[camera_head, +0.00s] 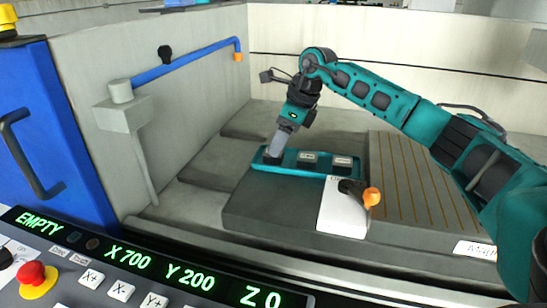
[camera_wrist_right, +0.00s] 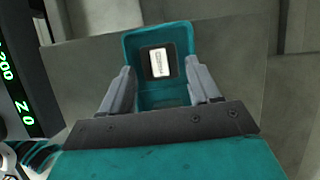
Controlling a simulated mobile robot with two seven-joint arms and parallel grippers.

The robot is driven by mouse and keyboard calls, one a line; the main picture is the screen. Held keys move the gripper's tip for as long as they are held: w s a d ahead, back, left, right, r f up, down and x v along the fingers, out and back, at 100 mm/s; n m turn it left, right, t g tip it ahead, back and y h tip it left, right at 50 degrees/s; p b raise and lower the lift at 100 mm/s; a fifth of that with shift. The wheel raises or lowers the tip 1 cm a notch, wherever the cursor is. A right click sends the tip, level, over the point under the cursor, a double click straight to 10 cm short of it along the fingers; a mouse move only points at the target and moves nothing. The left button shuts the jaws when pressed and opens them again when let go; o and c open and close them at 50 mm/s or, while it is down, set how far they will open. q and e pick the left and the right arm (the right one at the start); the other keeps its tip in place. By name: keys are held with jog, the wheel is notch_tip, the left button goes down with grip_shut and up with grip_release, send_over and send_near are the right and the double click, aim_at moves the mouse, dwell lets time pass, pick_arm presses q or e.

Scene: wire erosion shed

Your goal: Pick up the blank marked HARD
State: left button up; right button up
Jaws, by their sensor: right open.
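A teal tray (camera_head: 262,163) lies on a grey block in the machine bed. Two dark blanks with pale labels, a nearer one (camera_head: 309,158) and one further right (camera_head: 342,161), sit in it; their print is too small to read. My right gripper (camera_head: 273,156) points down at the tray's left end. In the right wrist view the tray (camera_wrist_right: 133,45) shows end-on with one labelled blank (camera_wrist_right: 160,63) whose small sideways print I cannot read. My right gripper (camera_wrist_right: 161,76) is open there, its fingers either side of the tray, with nothing gripped. My left gripper is out of view.
A white plate (camera_head: 342,216) with a dark clamp and orange knob (camera_head: 371,197) stands right of the tray's front. A blue pipe (camera_head: 185,60) runs along the back left wall. The control panel (camera_head: 140,270) with a red button fills the front left.

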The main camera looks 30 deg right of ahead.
aim_at(267, 158)
jog(key=x, duration=0.3)
jog(key=shift+s, duration=0.1)
jog(key=shift+r, duration=0.15)
jog(key=c, duration=1.1)
